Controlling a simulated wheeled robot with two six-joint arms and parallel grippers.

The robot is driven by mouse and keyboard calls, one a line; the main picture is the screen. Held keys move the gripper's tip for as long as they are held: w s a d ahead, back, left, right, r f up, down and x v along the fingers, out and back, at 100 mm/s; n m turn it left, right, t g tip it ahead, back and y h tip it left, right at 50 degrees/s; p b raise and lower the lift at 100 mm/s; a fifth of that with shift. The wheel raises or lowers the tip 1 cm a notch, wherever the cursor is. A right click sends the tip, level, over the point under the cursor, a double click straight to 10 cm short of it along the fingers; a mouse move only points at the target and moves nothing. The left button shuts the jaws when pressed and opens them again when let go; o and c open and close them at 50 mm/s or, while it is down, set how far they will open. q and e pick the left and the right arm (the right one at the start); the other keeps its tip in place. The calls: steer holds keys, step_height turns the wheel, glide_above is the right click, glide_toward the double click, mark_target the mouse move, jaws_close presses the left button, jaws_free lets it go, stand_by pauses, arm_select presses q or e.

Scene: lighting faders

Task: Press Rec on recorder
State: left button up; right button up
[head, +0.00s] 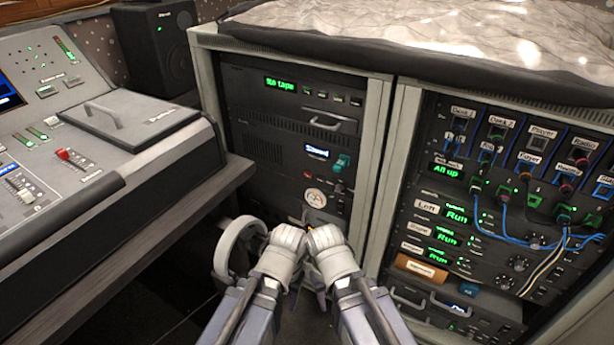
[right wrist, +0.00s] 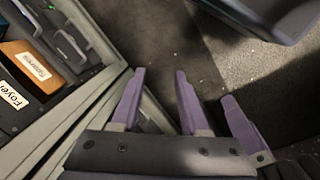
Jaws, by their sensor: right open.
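The recorder (head: 272,100) appears to be the dark unit at the top of the left rack, with a green "No tape" display (head: 280,84). A row of small buttons (head: 332,97) sits to the right of that display; their labels are too small to read. My left gripper (head: 285,238) and right gripper (head: 326,238) are side by side, low in front of the rack and below the recorder, apart from it. In the right wrist view, my right gripper (right wrist: 158,75) is open and empty. My left gripper's fingers are hidden in the head view.
A lighting desk (head: 60,150) with faders stands at the left, a black speaker (head: 155,48) behind it. The right rack (head: 500,200) has patch cables hanging from its front. A crumpled cover (head: 430,35) lies over both racks. Open space lies before the left rack.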

jaws_close()
stand_by(0.5)
steer(key=shift+w, duration=0.1)
stand_by(0.8)
